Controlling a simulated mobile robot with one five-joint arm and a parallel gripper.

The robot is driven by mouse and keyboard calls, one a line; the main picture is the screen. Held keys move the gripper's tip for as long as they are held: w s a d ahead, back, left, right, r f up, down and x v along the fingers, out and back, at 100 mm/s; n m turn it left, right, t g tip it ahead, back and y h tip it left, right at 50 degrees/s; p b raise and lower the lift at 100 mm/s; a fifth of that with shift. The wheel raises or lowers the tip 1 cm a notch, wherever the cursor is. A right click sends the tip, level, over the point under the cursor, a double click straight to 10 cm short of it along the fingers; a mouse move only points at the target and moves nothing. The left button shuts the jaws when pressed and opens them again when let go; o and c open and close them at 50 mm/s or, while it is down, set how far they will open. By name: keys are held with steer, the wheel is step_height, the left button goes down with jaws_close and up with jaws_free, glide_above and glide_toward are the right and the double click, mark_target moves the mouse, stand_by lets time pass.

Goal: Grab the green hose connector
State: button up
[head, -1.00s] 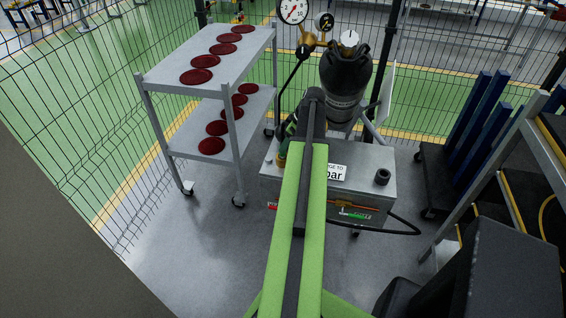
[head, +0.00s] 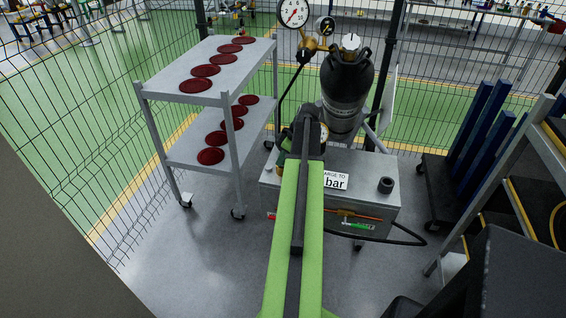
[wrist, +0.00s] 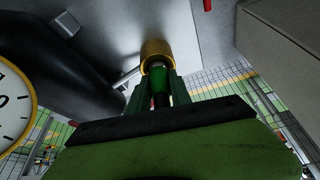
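The green hose connector (wrist: 160,78) shows in the wrist view just below a brass collar (wrist: 157,52). My gripper (wrist: 160,84) reaches up from below, with one dark green finger on each side of the connector. The fingertips are very close to its sides. I cannot tell whether they touch it.
A black gas cylinder (head: 345,90) with gauges stands on the cart, and a large gauge face (wrist: 12,105) is close at the wrist view's left. A grey trolley (head: 160,92) with red discs stands left. A blue-post rack (head: 480,135) stands right, and mesh fence runs behind.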

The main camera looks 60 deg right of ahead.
jaws_close()
steer(key=shift+r+p, duration=0.5)
step_height(320, 180, up, 4)
steer(key=p, duration=0.4)
steer(key=s+d+r+p, duration=0.1)
steer(key=s+r+p, duration=0.5)
steer(key=s, duration=0.5)
steer(key=shift+s+d, duration=0.3)
steer(key=shift+d, duration=0.05)
